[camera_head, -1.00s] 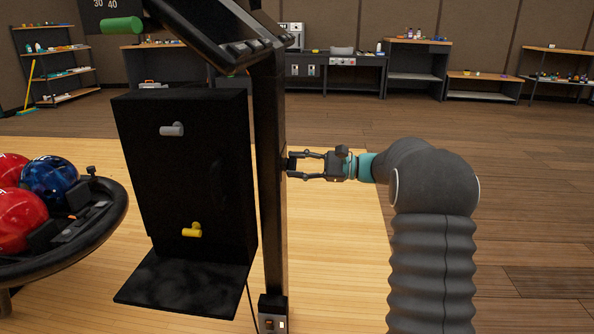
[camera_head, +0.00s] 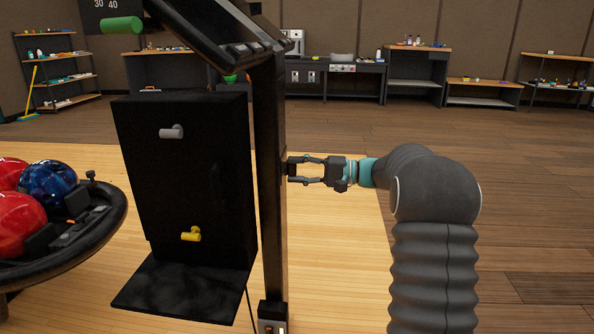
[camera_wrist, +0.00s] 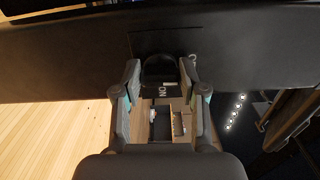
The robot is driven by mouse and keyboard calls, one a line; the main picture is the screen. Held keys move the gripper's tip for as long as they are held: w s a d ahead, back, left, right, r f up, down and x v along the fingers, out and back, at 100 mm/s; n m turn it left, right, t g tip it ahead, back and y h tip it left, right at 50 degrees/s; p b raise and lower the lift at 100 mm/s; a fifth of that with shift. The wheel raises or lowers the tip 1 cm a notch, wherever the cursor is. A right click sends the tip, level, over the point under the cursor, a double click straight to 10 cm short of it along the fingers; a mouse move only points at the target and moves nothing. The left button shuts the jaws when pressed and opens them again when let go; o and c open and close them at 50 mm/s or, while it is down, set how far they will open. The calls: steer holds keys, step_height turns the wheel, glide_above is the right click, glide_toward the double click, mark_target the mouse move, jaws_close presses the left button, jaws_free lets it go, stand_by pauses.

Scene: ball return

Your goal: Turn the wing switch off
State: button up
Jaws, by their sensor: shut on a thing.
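The wing switch (camera_wrist: 160,70) is a dark rounded knob on the side of a black upright post. An "ON" label shows just below it in the wrist view, turned on its side. My gripper (camera_wrist: 160,78) has one finger on each side of the knob and is shut on it. In the head view my gripper (camera_head: 291,170) reaches in from the right and meets the right side of the post (camera_head: 270,210). The switch is mostly hidden there by the fingertips. Its exact angle is hard to tell.
A black cabinet (camera_head: 180,205) with a grey knob (camera_head: 172,132) and a yellow knob (camera_head: 191,234) stands left of the post. A ball rack (camera_head: 105,225) holds red and blue balls at far left. A console overhangs above. The floor to the right is clear.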

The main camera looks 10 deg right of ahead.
steer(key=shift+n, duration=0.3)
steer(key=o, duration=1.1)
steer(key=shift+o, duration=0.2)
steer(key=v, duration=1.2)
